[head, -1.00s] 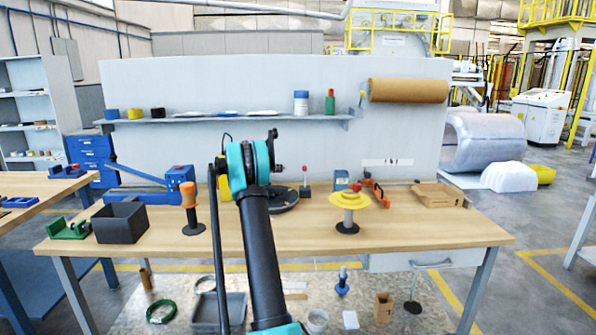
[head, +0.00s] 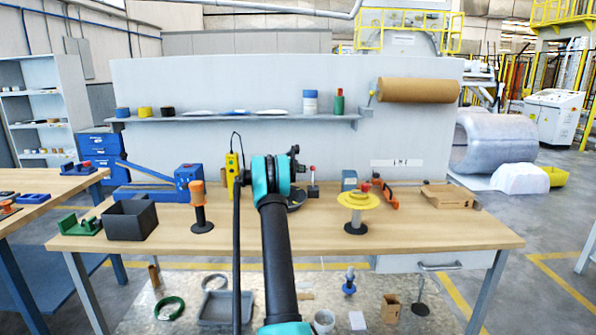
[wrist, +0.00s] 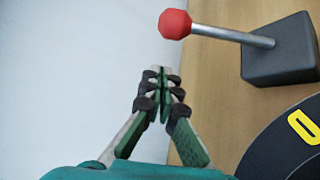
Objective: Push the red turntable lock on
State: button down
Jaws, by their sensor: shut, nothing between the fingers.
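The turntable lock is a metal lever with a red knob (wrist: 174,24) on a dark block (wrist: 281,50). In the wrist view the lever leans over to the left, and the knob lies ahead of my fingertips. The lock also shows in the head view as a small red knob (head: 312,168) just right of my arm's end. The black turntable (wrist: 285,140) with a yellow mark is at the lower right of the wrist view and mostly hidden by my arm in the head view. My gripper (wrist: 163,74) is shut and empty, apart from the knob.
A yellow pendant (head: 232,170) stands left of my arm.

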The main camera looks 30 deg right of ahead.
jog(key=shift+s+a+r, duration=0.1)
jog(key=shift+s+r, duration=0.25)
jog(key=shift+s, duration=0.45)
jog(key=shift+s+a+r, duration=0.1)
jog(key=shift+s+r, duration=0.25)
jog(key=shift+s, duration=0.45)
jog(key=shift+s+a+r+m+h, duration=0.2)
jog(key=shift+s+r+m+h, duration=0.1)
jog(key=shift+h, duration=0.1)
jog(key=s+a+m+t+h, duration=0.1)
jog(key=s+a+m+h, duration=0.2)
jog(key=s, duration=0.4)
jog(key=shift+a+t+h, duration=0.3)
jog(key=shift+a, duration=0.35)
jog(key=shift+s+f, duration=0.15)
